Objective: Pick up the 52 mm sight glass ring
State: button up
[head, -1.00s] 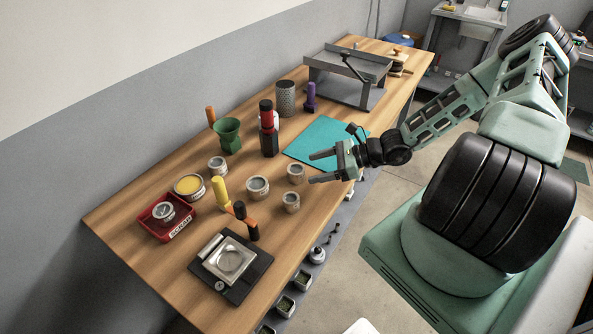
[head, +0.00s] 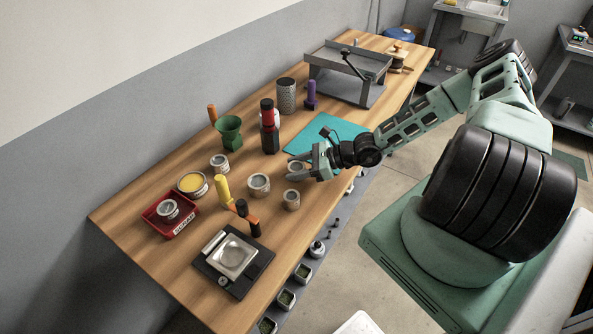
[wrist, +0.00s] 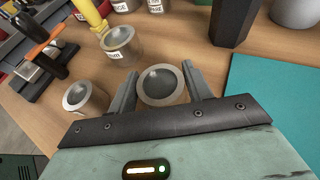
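My gripper (head: 298,172) is open, low over the bench. In the wrist view, its fingers (wrist: 163,88) stand on either side of a round grey ring (wrist: 162,86) with a dark glass centre. That ring also shows in the head view (head: 296,166), partly hidden by the fingers. I cannot tell whether the fingers touch it. Similar rings stand nearby: a small one in front (head: 291,200), a wider one to the left (head: 259,184) and another farther back (head: 219,163). I cannot read a size on any of them, so which is 52 mm is unclear.
A red scrap tray (head: 152,222) holds a round part.

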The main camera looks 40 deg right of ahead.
jog(key=c, duration=0.5)
